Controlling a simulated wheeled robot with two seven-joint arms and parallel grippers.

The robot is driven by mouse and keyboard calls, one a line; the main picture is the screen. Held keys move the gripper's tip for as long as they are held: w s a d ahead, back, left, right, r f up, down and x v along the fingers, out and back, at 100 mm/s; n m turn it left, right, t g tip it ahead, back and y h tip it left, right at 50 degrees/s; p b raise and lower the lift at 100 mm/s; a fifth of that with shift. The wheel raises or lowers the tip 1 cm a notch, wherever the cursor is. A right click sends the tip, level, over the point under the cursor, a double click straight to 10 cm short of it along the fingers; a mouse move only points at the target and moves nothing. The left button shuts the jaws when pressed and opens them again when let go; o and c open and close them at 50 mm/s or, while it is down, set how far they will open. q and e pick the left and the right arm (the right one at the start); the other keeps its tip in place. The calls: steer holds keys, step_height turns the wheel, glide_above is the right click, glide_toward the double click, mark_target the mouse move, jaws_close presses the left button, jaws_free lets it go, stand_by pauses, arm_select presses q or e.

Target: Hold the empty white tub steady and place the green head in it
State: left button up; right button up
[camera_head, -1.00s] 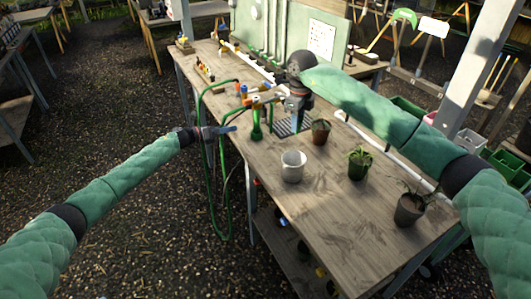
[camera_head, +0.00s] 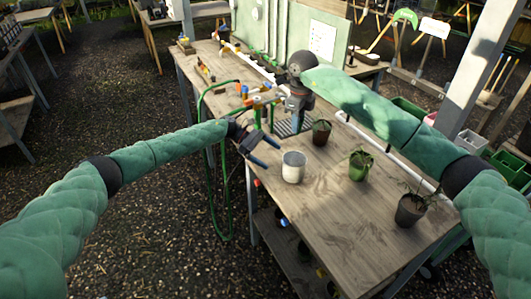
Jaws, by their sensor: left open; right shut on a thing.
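The white tub (camera_head: 293,167) stands upright on the wooden table, near its left edge. My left gripper (camera_head: 270,153) is open and empty beside the tub on its left, its two fingers pointing toward it. They look apart from the tub. My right gripper (camera_head: 295,117) points down behind the tub, above the dark grid. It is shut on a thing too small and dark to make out. A green upright piece (camera_head: 257,113) shows at the table's left edge, partly hidden behind my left gripper. I cannot tell whether it is the green head.
A dark grid (camera_head: 285,128) lies behind the tub. A green hose (camera_head: 228,205) hangs at the left. The table's front is clear.

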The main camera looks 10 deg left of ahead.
mark_target(302, 176)
arm_select(q)
steer(key=x, duration=1.1)
steer(key=shift+d, duration=0.1)
steer(key=c, duration=1.1)
steer(key=shift+o, duration=0.2)
arm_select(e)
step_height(302, 176, down, 13)
stand_by(0.9)
steer(key=shift+r, duration=0.1)
steer(key=o, duration=1)
step_height(302, 176, up, 12)
